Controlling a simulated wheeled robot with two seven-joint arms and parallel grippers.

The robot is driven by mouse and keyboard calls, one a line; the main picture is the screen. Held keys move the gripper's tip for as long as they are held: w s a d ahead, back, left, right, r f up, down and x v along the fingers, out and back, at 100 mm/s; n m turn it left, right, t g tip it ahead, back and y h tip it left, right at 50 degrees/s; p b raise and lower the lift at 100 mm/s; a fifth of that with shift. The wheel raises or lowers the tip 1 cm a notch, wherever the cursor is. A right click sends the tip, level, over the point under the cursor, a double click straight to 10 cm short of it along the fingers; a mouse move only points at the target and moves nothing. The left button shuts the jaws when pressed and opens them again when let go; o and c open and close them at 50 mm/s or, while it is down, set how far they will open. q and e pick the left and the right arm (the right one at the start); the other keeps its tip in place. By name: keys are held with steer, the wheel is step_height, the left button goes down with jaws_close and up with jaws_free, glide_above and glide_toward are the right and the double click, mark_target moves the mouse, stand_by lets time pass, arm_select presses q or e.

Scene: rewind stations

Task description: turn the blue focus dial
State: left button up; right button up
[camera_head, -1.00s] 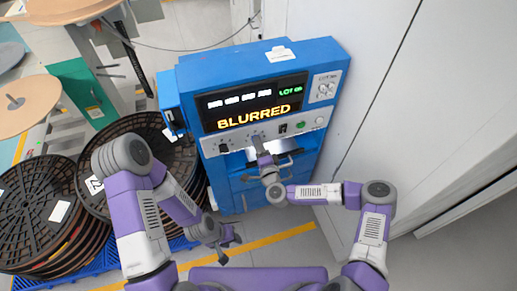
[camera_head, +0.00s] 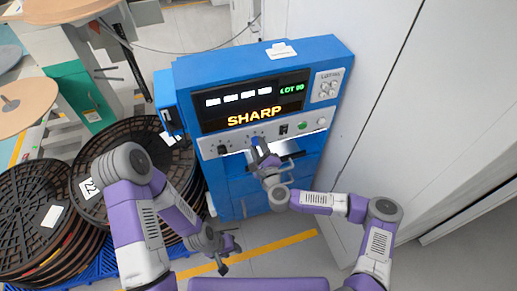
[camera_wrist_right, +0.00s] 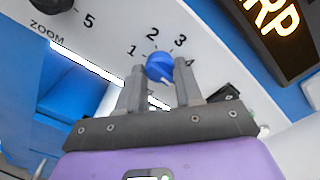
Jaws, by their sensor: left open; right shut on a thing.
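The blue focus dial (camera_wrist_right: 160,67) is a round knob on the machine's pale control panel, with the marks 1, 2 and 3 around it. Its white pointer faces the lower part of the right wrist view. My right gripper (camera_wrist_right: 161,76) is shut on the dial, with one finger on each side. In the head view, the right gripper (camera_head: 260,147) reaches the panel from below and covers much of the dial. The display (camera_head: 254,116) reads SHARP in yellow. My left gripper (camera_head: 231,257) is open and empty, low in front of the machine and away from the panel.
A black zoom knob (camera_wrist_right: 52,4) sits left of the dial. A black switch (camera_head: 283,129) and green button (camera_head: 303,126) sit to its right. Stacked black reels (camera_head: 32,215) stand left of the blue machine (camera_head: 240,70). A pale wall (camera_head: 400,110) rises on the right.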

steer(key=shift+m, duration=0.6)
steer(key=o, duration=1)
steer(key=shift+o, duration=0.2)
steer(key=p+v, duration=0.1)
steer(key=v, duration=0.6)
steer(key=shift+s, duration=0.3)
steer(key=shift+d, duration=0.1)
